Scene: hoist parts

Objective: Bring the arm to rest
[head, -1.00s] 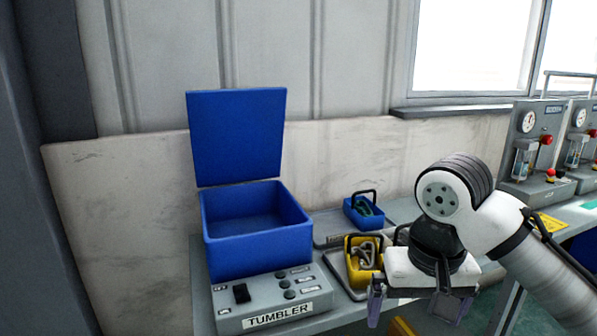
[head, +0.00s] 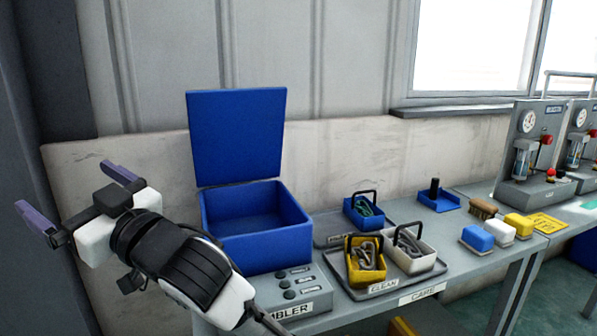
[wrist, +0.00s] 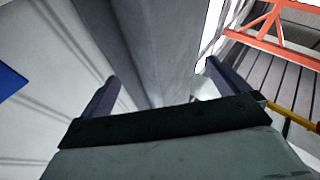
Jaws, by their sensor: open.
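My gripper (head: 80,198) is at the left of the head view, raised beside the blue tumbler box and pointing up and left. Its two purple fingers are wide apart with nothing between them. In the wrist view my gripper (wrist: 155,88) is also open and empty, facing a grey column and pale wall panels. My arm crosses in front of the left part of the tumbler's control panel and hides part of its label.
The blue tumbler box (head: 258,245) stands with its lid (head: 238,137) open. To its right are a blue basket (head: 363,213), a yellow basket (head: 366,262) and a white basket (head: 411,252), all holding parts. Brushes and blocks lie further right. A grey column (head: 40,130) stands at the left.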

